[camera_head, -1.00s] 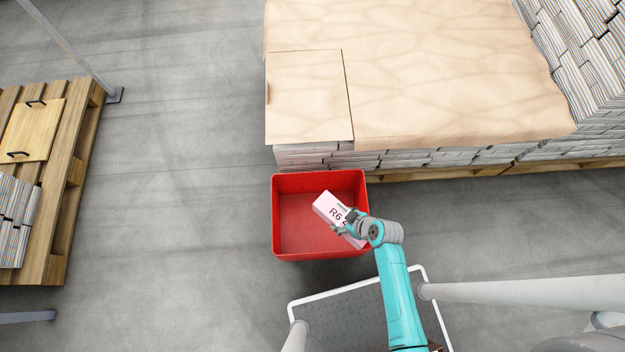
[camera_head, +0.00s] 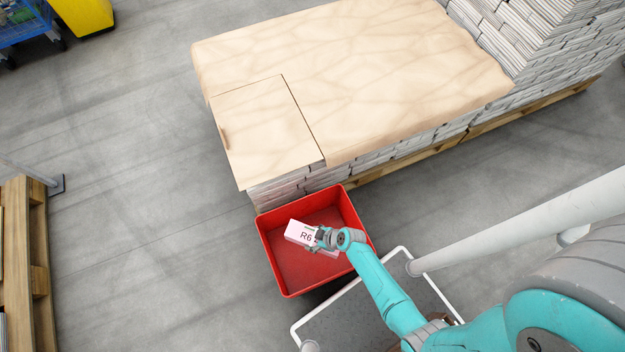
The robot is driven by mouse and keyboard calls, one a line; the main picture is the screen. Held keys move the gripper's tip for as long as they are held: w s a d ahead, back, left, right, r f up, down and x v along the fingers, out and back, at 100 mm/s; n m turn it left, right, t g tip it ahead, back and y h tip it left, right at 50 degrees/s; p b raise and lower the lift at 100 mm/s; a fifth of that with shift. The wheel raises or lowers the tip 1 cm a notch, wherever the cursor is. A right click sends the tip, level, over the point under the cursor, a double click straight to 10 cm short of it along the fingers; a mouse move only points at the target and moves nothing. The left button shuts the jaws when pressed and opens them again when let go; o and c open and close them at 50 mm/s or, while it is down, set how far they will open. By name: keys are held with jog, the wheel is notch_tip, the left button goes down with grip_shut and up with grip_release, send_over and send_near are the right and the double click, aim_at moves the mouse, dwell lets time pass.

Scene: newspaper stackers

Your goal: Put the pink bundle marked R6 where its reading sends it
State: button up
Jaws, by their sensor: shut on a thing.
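The pink bundle (camera_head: 299,233) carries the mark R6 on its upper face; the rest of its marking is hidden by my gripper. My gripper (camera_head: 321,239) is shut on the bundle's right part. In the picture, the bundle lies over the inside of the red bin (camera_head: 278,265). I cannot tell how high it is above the bin's floor. The bin looks otherwise empty.
A pallet of newspaper stacks (camera_head: 390,152) with a brown covering sheet (camera_head: 350,70) stands behind the bin. A loose board (camera_head: 262,130) lies on its near left corner. A wooden pallet (camera_head: 38,260) is at the left edge. A yellow container (camera_head: 84,12) and blue cart (camera_head: 22,28) stand far left. Grey floor between is clear.

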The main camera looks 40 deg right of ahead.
notch_tip(320, 180, down, 10)
jog(key=shift+f, duration=0.25)
dwell(1.0)
jog(key=shift+w+f, duration=0.1)
jog(key=shift+f, duration=0.3)
dwell(0.4)
jog(key=shift+f, duration=0.2)
dwell(0.4)
jog(key=o, duration=1.8)
jog(key=shift+a+r, duration=0.1)
jog(key=shift+r, duration=0.15)
jog(key=shift+v, duration=4.1)
